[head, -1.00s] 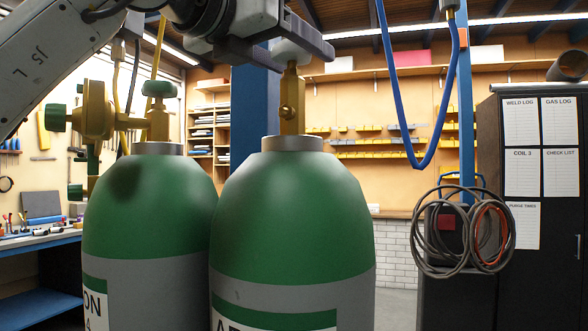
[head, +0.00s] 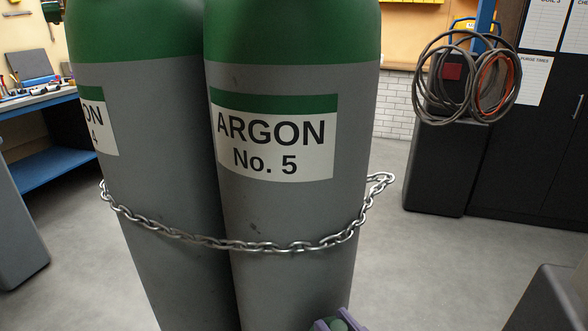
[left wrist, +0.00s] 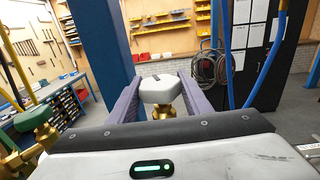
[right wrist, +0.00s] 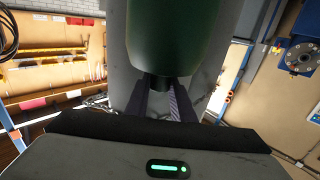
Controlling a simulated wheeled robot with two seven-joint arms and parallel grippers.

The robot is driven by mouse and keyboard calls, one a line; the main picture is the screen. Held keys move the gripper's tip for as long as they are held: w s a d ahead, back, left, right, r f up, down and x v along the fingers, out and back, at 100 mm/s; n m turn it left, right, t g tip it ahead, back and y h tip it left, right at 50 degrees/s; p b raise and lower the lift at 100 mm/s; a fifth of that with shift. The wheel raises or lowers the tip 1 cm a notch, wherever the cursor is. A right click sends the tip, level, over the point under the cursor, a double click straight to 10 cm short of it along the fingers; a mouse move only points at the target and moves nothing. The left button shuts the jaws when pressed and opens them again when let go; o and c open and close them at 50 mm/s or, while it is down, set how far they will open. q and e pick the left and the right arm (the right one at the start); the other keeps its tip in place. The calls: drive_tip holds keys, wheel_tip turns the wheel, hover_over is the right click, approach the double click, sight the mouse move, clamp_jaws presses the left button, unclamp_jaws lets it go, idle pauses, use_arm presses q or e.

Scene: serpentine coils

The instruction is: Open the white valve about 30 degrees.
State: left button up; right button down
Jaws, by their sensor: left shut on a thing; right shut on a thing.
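The white valve (left wrist: 158,92) is a rounded white handwheel with a small dark mark on top, on a brass stem (left wrist: 163,112). It shows in the left wrist view between the purple fingers of my left gripper (left wrist: 157,86), which is shut on it. In the head view the valve and my left gripper are out of frame. My right gripper (head: 338,323) shows at the bottom edge of the head view, shut on a green thing. In the right wrist view this dark green thing (right wrist: 170,35) has a narrower dark end between the fingers.
The Argon No. 5 cylinder (head: 290,215) stands beside another grey-green cylinder (head: 145,140), with a chain (head: 270,247) across both. A dark cabinet with coiled hoses (head: 435,165) stands at the right. A second green knob (left wrist: 32,118) is left of the white valve. Floor is clear between.

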use_arm(q)
drive_tip(key=shift+n+t+y, duration=0.3)
drive_tip(key=shift+n+y, duration=0.7)
drive_tip(key=shift+y, duration=0.6)
drive_tip(key=o, duration=1.1)
drive_tip(key=shift+c, duration=0.2)
drive_tip(key=shift+s, duration=0.1)
use_arm(e)
drive_tip(key=shift+f, duration=0.1)
use_arm(q)
drive_tip(key=shift+s, duration=0.35)
use_arm(e)
drive_tip(key=shift+f, duration=0.15)
wheel_tip(320, 180, down, 3)
drive_tip(key=b, duration=0.3)
use_arm(q)
drive_tip(key=s+a, duration=0.1)
drive_tip(key=s, duration=1)
